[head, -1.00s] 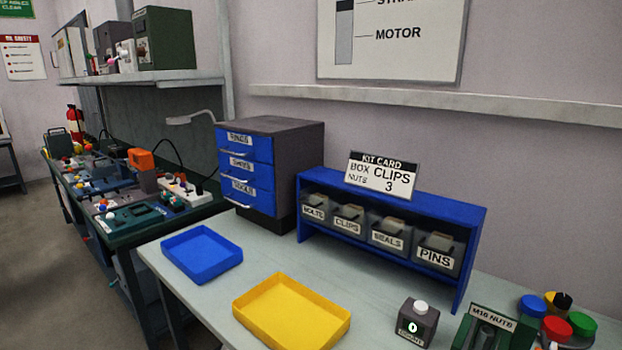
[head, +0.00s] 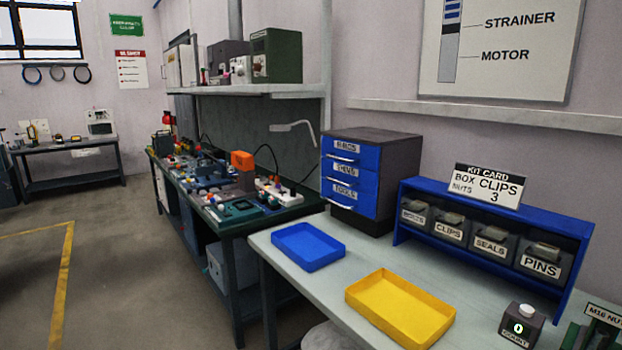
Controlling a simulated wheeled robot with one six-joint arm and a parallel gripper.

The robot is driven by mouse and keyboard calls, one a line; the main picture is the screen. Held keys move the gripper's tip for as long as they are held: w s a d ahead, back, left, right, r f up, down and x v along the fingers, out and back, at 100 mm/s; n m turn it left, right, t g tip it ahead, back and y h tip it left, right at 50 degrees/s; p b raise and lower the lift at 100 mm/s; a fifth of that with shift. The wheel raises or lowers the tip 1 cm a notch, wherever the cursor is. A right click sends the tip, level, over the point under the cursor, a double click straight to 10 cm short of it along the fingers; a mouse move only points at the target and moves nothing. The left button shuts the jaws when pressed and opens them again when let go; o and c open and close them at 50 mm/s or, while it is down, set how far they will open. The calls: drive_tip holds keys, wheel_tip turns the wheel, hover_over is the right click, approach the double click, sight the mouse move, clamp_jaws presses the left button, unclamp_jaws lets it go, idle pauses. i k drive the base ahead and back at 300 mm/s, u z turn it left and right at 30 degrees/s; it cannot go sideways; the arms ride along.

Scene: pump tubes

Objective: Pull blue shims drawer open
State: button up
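The blue-fronted drawer cabinet (head: 362,178) has a dark grey body and stands at the back of the pale bench. It has three labelled drawers, each with a light handle. The middle drawer (head: 345,171) has a label that seems to read SHIMS, though it is blurred. The top label is hard to read and the bottom one seems to read TOOLS. All three drawers look shut. My gripper is not in the head view.
A blue tray (head: 309,264) and a yellow tray (head: 376,324) lie in front on the bench (head: 331,293). A blue rack (head: 583,255) of labelled bins stands right of the cabinet. A cluttered dark bench (head: 238,220) is at left. Open floor (head: 110,270) lies further left.

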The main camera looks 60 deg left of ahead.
sight(362, 179)
drive_tip(key=u, duration=3.35)
drive_tip(key=k, duration=0.75)
drive_tip(key=z, duration=1.3)
drive_tip(key=i, duration=0.5)
drive_tip(key=k, duration=0.6)
drive_tip(key=u, duration=0.6)
drive_tip(key=i, duration=1.7)
drive_tip(key=z, duration=0.25)
